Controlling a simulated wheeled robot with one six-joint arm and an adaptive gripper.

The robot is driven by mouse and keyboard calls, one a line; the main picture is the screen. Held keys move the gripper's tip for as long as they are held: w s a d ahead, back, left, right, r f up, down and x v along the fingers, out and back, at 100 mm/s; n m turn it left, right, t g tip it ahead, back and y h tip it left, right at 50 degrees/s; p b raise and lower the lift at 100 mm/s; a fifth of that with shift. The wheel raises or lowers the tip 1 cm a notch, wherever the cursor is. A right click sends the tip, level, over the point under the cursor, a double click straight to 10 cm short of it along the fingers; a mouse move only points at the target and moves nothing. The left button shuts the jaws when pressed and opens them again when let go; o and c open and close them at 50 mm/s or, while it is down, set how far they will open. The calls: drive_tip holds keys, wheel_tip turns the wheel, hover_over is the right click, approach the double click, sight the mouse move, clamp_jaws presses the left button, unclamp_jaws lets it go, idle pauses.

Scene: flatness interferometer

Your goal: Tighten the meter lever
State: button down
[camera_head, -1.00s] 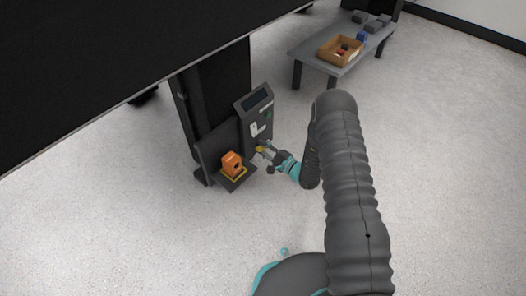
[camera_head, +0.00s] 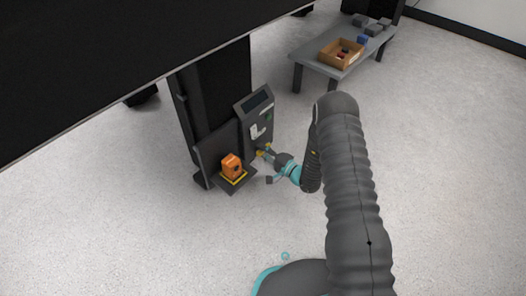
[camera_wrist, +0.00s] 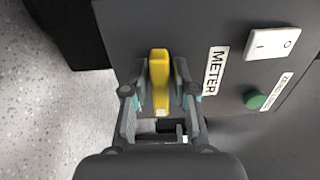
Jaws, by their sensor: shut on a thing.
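The meter lever is a yellow handle (camera_wrist: 159,78) in the wrist view, on the dark panel (camera_wrist: 140,28) beside a white label reading METER. My gripper (camera_wrist: 160,95) has one finger on each side of the yellow lever and is shut on it. The lever's base is partly hidden behind the fingers. In the head view my gripper (camera_head: 264,153) is at the lower part of the panel, where the lever is very small.
On the panel are a white rocker switch (camera_wrist: 272,43), a green button (camera_wrist: 256,100) and a display (camera_head: 257,101). An orange block (camera_head: 232,166) sits on a small shelf left of my gripper. A low grey table (camera_head: 327,62) holds a wooden tray (camera_head: 328,56).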

drive_tip(key=c, duration=1.1)
unclamp_jaws()
drive_tip(key=shift+d, duration=0.1)
drive_tip(key=v, duration=1.2)
